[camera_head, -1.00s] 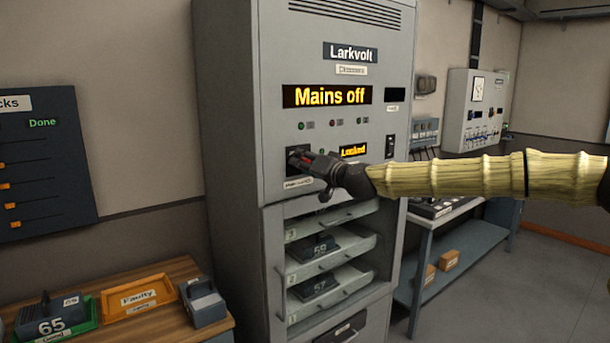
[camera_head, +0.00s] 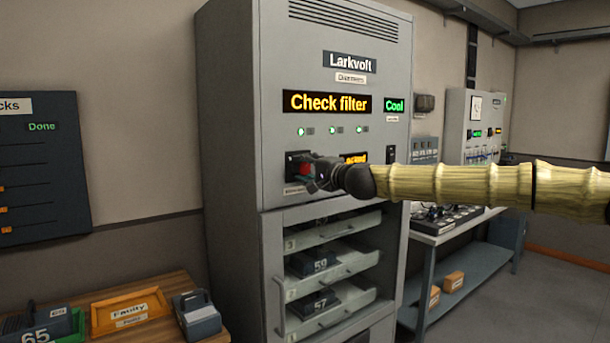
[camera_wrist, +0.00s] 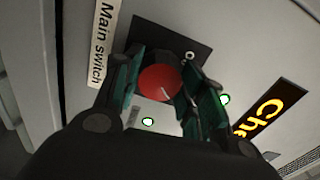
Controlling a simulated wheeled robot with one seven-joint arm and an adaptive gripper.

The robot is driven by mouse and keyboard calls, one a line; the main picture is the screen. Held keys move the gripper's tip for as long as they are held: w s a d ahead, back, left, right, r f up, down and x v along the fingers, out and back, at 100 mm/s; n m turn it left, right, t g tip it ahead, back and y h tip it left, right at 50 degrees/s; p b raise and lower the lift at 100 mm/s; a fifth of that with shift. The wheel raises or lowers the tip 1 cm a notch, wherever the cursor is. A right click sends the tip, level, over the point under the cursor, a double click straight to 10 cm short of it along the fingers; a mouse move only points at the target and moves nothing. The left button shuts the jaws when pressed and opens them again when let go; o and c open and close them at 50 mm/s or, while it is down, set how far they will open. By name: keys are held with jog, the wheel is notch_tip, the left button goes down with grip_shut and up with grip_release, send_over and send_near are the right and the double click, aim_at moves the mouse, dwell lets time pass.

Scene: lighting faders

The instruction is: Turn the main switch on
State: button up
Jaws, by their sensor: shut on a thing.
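The main switch (camera_wrist: 160,82) is a red rotary knob on a dark square plate, labelled "Main switch" in the wrist view. It also shows in the head view (camera_head: 304,170) on the front of the grey Larkvolt cabinet (camera_head: 235,130). My gripper (camera_wrist: 167,90) is shut on the red knob, with a finger on each side of it. In the head view my gripper (camera_head: 318,172) covers part of the switch plate. The cabinet display (camera_head: 327,102) reads "Check filter", and a smaller display (camera_head: 394,104) reads "Cool". The three indicator lights (camera_head: 332,130) are green.
Below the switch, open shelves (camera_head: 345,250) hold dark modules numbered 59 and 57. A wooden table (camera_head: 180,272) at lower left bears an orange "Faulty" tray (camera_head: 100,312) and a grey block (camera_head: 197,313). A bench (camera_head: 440,228) stands at right.

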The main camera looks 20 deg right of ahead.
jog(key=shift+m, duration=0.6)
jog(key=shift+d, duration=0.1)
jog(key=o, duration=1)
jog(key=shift+v, duration=5.95)
